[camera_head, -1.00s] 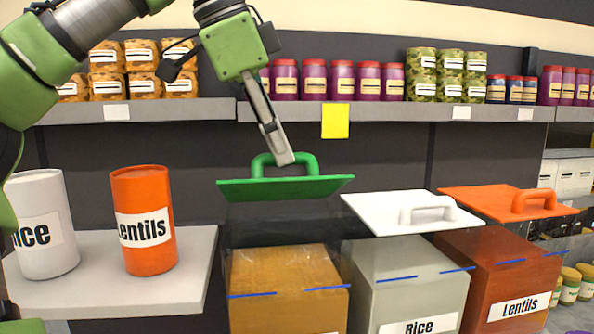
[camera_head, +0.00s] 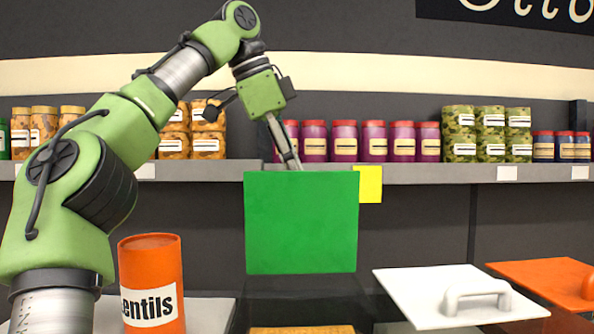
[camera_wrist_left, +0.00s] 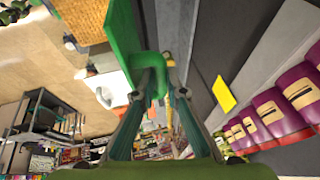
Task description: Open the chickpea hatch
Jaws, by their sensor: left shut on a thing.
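The green hatch (camera_head: 302,222) stands nearly upright above its clear bin, with its flat underside facing the head camera. In the left wrist view the hatch (camera_wrist_left: 121,38) shows at a steep angle with its green handle (camera_wrist_left: 138,66). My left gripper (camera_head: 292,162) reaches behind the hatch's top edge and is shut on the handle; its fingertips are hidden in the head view. The tan chickpeas (camera_head: 300,330) show at the bottom edge of the head view, and in the left wrist view (camera_wrist_left: 78,20). My right gripper is not in view.
The white hatch (camera_head: 460,296) and orange hatch (camera_head: 550,282) lie closed to the right. A Lentils canister (camera_head: 152,282) stands on the grey ledge at left. A shelf (camera_head: 430,173) with jars and a yellow tag (camera_head: 370,184) runs behind the green hatch.

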